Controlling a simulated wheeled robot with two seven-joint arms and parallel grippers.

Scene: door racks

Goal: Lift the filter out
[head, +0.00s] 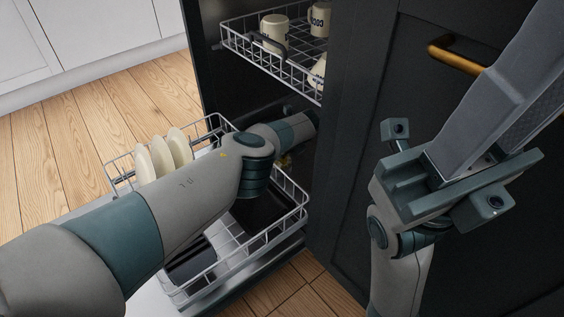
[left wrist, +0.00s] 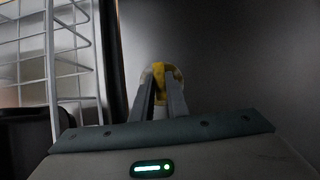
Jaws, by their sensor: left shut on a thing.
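The filter (left wrist: 160,70) shows in the left wrist view as a small yellow piece with a pale rounded part behind it. My left gripper (left wrist: 160,86) is shut on it, one finger on each side. In the head view my left arm reaches over the lower rack into the dark dishwasher. I cannot tell whether the filter is seated or raised. My right gripper (head: 505,85) is at the right, in front of the dark cabinet, its long fingers together and tips near or past the picture's edge.
The lower rack (head: 290,225) is pulled out over the open door, with several pale plates (head: 163,158) at its left. The upper rack (head: 262,52) holds cups (head: 275,31) above my left arm. A cabinet with a brass handle (head: 455,58) stands right. Wooden floor lies left.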

